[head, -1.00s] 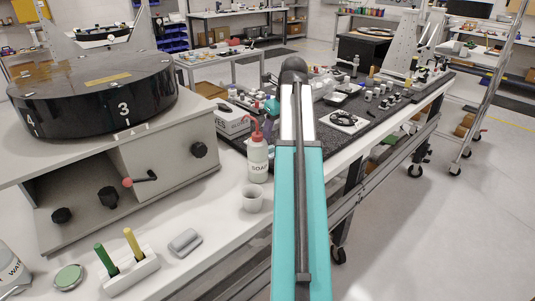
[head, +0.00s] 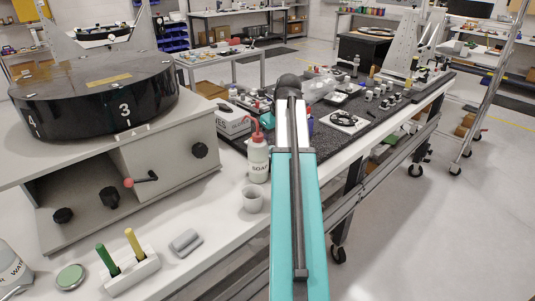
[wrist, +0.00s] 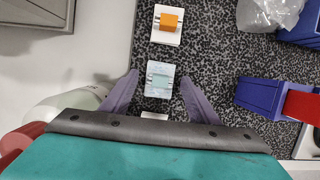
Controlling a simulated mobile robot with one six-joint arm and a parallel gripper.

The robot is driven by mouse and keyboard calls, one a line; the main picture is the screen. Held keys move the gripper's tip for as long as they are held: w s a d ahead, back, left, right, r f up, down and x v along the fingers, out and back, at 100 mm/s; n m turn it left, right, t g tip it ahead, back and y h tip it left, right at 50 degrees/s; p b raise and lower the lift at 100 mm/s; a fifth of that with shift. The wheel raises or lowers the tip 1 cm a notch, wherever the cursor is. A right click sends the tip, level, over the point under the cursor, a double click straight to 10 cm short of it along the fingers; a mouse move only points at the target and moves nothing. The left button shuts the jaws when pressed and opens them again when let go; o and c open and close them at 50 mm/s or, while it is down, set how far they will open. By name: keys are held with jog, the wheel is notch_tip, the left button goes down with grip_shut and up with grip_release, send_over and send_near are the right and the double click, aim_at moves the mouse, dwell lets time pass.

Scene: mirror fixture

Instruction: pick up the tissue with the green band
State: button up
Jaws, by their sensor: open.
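A small white tissue with a pale green band (wrist: 160,80) lies on the speckled dark bench top in the wrist view. My gripper (wrist: 159,76) is open, its two purple fingers apart on the left and right of this tissue in the picture. I cannot tell how far above it the fingertips are. In the head view my arm hides the gripper.
A white cup (head: 252,200) stands in front.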

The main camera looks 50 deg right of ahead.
dwell(0.5)
jog(key=c, duration=1.1)
jog(key=shift+r+b, duration=0.3)
jog(key=shift+r, duration=4.7)
jog(key=o, duration=0.4)
jog(key=shift+c, duration=0.2)
jog(key=c, duration=0.3)
